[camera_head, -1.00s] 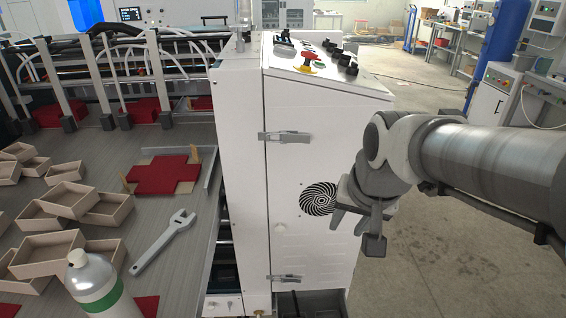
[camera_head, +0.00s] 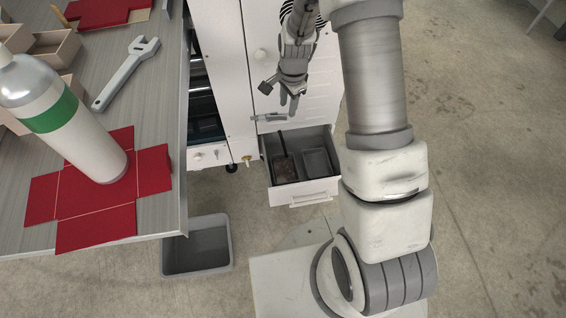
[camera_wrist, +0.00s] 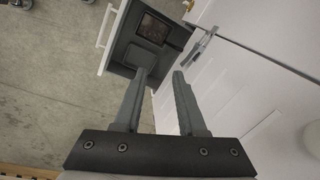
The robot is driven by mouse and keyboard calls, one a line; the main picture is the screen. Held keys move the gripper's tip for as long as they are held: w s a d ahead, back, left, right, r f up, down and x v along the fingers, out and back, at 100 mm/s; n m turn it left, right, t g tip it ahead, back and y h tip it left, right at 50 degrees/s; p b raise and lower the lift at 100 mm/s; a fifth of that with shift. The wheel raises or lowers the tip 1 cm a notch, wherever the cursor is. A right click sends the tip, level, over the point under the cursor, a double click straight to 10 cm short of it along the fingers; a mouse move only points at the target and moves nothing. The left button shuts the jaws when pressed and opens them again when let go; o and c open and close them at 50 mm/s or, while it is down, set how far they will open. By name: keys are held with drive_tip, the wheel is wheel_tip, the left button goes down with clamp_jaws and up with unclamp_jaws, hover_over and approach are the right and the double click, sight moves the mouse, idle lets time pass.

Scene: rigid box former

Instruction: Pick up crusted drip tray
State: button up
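The crusted drip tray, a dark pan with a brown, rough inside (camera_head: 285,170), lies in the left part of an open drawer (camera_head: 303,190) low in the white cabinet. In the wrist view, the crusted tray (camera_wrist: 153,28) shows near the top, inside the drawer. A dark handle-like strip rises from its back in the head view. My gripper (camera_head: 288,102) is above the drawer, in front of the cabinet. In the wrist view my gripper (camera_wrist: 161,74) has its two fingers spread apart with nothing between them, away from the tray.
A plain grey tray (camera_head: 318,161) sits beside the crusted one in the drawer. A grey bin (camera_head: 197,258) stands on the floor at left. A table (camera_head: 100,118) with a bottle (camera_head: 92,145), wrench (camera_head: 127,72) and red card is left. Floor at right is clear.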

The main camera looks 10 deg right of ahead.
drive_tip(key=s+f+m+g+b, duration=0.25)
drive_tip(key=f+m+b, duration=0.25)
drive_tip(key=f, duration=2.1)
drive_tip(key=b, duration=0.4)
hover_over(288, 183)
drive_tip(key=shift+t, duration=0.45)
drive_tip(key=f, duration=1.1)
drive_tip(key=shift+w+d+f, duration=0.1)
drive_tip(key=shift+d, duration=0.1)
drive_tip(key=shift+a+f+b, duration=0.15)
drive_tip(key=shift+f+b, duration=0.7)
drive_tip(key=shift+f, duration=0.7)
drive_tip(key=shift+a+f+b, duration=0.1)
drive_tip(key=shift+f+b, duration=0.7)
drive_tip(key=shift+f, duration=0.75)
drive_tip(key=shift+c, duration=0.3)
clamp_jaws()
drive_tip(key=shift+r, duration=0.1)
